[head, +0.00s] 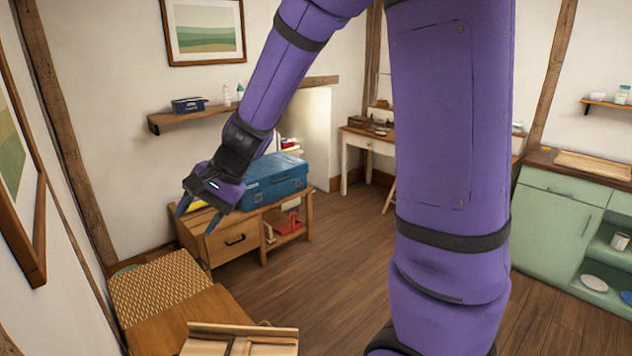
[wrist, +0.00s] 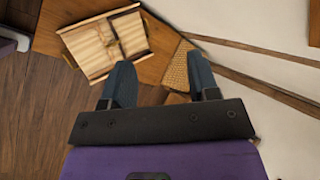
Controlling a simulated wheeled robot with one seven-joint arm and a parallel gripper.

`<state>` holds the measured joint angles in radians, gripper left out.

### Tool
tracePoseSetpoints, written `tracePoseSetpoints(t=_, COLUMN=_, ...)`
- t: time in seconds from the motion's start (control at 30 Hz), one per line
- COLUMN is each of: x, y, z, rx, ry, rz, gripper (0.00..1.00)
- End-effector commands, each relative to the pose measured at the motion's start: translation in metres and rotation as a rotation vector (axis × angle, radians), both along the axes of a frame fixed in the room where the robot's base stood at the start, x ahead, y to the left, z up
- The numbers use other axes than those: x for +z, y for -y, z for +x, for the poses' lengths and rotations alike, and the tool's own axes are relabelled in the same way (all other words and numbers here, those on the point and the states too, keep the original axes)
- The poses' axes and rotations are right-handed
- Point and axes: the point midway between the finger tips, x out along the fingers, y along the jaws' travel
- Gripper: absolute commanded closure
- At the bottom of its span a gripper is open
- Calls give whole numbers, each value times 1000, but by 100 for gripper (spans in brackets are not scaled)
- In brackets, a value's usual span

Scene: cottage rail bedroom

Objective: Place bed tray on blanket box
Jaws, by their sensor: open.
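The bed tray appears to be the pale slatted wooden piece (head: 240,338) at the bottom of the head view, partly cut off. In the wrist view the tray (wrist: 88,52) lies whole at the upper left, on a brown wooden top (wrist: 160,62). That top also shows in the head view (head: 172,318), with a woven mat (head: 158,284) across its far part. I cannot tell whether it belongs to the blanket box. My gripper (head: 200,213) is open and empty, in the air beyond the mat and apart from the tray.
A low drawer cabinet (head: 232,240) stands behind the gripper in the picture, with a blue case (head: 275,182) on it. A wall shelf (head: 190,116) hangs above. A green cupboard (head: 553,215) stands at right. The wooden floor (head: 320,265) is clear in the middle.

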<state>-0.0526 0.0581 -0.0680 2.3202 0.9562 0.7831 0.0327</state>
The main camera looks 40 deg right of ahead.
Motion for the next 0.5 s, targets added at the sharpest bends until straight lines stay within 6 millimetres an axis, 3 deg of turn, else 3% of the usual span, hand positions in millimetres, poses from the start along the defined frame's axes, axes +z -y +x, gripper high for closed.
tracePoseSetpoints(t=0.2, x=43, y=13, z=-50, rx=161, ry=122, rz=-129, gripper=45)
tracePoseSetpoints(t=0.5, x=81, y=38, z=-119, rx=351, ry=267, rz=-353, gripper=45)
